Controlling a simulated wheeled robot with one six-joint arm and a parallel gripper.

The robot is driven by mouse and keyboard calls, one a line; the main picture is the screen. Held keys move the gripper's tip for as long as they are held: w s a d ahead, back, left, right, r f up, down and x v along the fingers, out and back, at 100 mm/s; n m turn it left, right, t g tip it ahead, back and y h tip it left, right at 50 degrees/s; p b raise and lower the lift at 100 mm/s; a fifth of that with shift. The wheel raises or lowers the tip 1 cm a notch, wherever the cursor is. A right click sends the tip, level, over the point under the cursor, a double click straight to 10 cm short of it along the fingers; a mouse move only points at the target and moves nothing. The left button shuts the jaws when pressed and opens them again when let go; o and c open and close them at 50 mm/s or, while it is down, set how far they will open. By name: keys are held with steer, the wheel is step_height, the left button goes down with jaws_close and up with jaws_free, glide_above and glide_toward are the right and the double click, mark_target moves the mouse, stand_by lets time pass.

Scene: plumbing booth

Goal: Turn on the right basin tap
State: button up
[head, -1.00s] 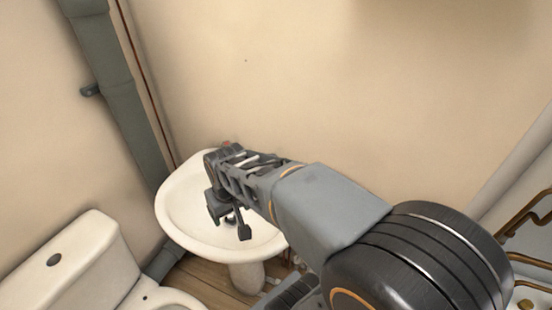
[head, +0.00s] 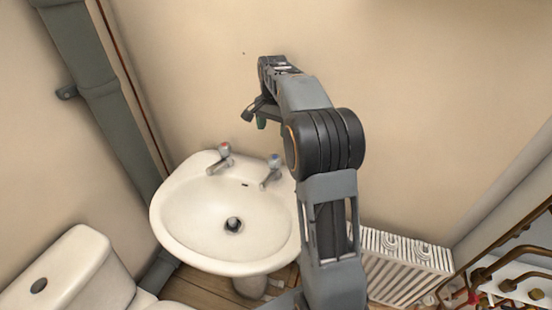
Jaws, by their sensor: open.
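The white basin (head: 180,236) stands against the wall with two chrome taps on its back ledge. The right basin tap (head: 273,170) has a blue mark on its head. The left tap (head: 221,157) has a red mark. My gripper (head: 254,116) is raised above and behind the taps in the picture, apart from both. It is open, and nothing shows between its fingers. My forearm rises just to the right of the right tap and covers the basin's right edge.
A white toilet (head: 75,265) stands at the lower left. A grey pipe (head: 105,105) runs down the wall at left. A white radiator (head: 405,262) and copper pipes (head: 500,262) are at lower right. The wall above the basin is bare.

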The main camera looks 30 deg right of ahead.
mark_target(274, 158)
step_height(274, 158, down, 13)
steer(key=shift+d+f+b, duration=0.1)
steer(key=shift+b, duration=0.25)
stand_by(0.3)
